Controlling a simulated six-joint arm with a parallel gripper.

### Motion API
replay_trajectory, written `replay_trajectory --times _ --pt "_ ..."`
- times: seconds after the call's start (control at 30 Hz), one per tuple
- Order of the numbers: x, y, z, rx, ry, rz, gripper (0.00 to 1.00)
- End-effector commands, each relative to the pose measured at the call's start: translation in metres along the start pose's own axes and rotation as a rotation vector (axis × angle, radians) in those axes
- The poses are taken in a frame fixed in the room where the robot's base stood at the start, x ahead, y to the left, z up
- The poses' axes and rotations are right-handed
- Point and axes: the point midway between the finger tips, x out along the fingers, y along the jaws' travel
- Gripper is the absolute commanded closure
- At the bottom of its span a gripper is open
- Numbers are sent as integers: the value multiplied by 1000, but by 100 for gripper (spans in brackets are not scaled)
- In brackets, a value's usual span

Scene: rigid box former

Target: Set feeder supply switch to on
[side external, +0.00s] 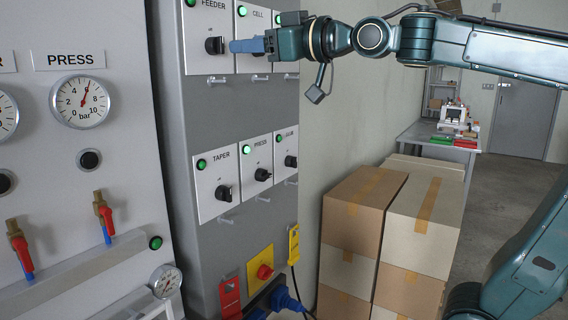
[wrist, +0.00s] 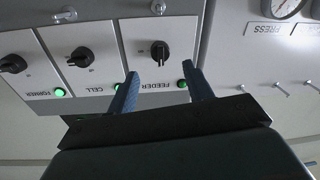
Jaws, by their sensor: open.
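The feeder supply switch is a black rotary knob (side external: 215,45) on the white FEEDER plate (side external: 204,22) at the top left of the grey cabinet. It also shows in the upside-down wrist view (wrist: 160,52), where its grip bar looks roughly upright; its position marks are too small to read.
The CELL knob (wrist: 80,56) and FORMER knob (wrist: 12,64) sit beside the feeder plate. Small metal pegs, such as one under FEEDER (side external: 217,81), stick out below the plates. TAPER (side external: 223,192) and other switches form a lower row. Cardboard boxes (side external: 424,215) stand right of the cabinet.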

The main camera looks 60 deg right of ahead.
Motion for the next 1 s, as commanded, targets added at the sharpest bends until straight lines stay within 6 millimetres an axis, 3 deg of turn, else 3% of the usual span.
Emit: replay_trajectory --times 0.5,1.0 --pt "56 0 0 0 -1 0 49" --pt "66 0 0 0 0 0 49"
